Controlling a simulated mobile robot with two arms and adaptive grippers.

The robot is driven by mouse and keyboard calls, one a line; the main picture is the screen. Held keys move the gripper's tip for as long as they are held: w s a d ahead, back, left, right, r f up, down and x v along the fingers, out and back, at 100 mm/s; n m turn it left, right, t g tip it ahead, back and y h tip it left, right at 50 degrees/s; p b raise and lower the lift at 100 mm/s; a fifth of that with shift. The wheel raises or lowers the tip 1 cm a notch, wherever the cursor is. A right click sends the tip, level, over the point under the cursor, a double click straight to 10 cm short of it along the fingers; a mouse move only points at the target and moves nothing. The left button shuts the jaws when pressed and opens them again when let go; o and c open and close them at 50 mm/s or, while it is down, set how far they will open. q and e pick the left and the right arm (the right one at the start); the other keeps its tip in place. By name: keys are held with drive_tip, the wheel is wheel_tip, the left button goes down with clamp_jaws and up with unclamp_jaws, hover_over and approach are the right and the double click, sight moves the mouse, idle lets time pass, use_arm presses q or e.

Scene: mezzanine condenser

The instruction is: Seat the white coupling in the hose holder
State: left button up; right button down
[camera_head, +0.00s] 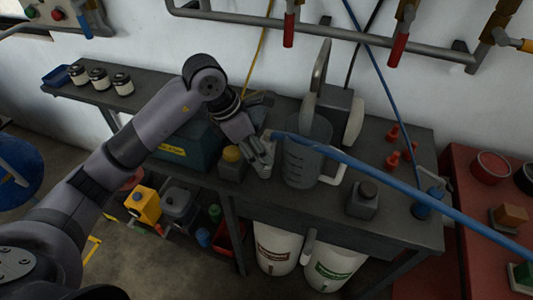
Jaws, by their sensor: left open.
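My left gripper (267,140) is open above the dark bench (305,211), just left of a clear grey jug (305,150). The end of a blue hose (400,184) shows at its fingers; I cannot tell whether the hose lies between them or in front. A small pale spot at that hose end may be the white coupling, but it is too small to be sure. I cannot single out the hose holder. A tall grey loop (320,70) and a white rounded part (355,121) stand behind the jug. My right gripper is out of view.
A yellow-capped bottle (232,158) stands close left of the gripper. A dark square bottle (362,200), red fittings (392,158) and a blue fitting (428,204) stand on the right. Several jars (99,78) are at far left. Red valve handles (397,50) hang above.

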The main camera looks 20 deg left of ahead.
use_arm(q)
drive_tip(key=shift+w+d+f, duration=0.15)
drive_tip(key=shift+d+f, duration=0.05)
drive_tip(key=shift+f, duration=0.25)
drive_tip(key=x, duration=0.1)
drive_tip(key=p+x, duration=0.1)
drive_tip(key=x, duration=0.1)
drive_tip(key=shift+w+d+f+p, duration=0.1)
drive_tip(key=shift+w+f+p, duration=0.15)
drive_tip(key=shift+w+p, duration=0.1)
drive_tip(key=shift+d+f, duration=0.1)
drive_tip(key=shift+f, duration=0.35)
drive_tip(key=shift+w, duration=0.1)
drive_tip(key=c, duration=0.5)
clamp_jaws()
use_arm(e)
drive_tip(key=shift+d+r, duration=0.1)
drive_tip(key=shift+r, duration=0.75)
use_arm(q)
drive_tip(key=shift+r, duration=0.1)
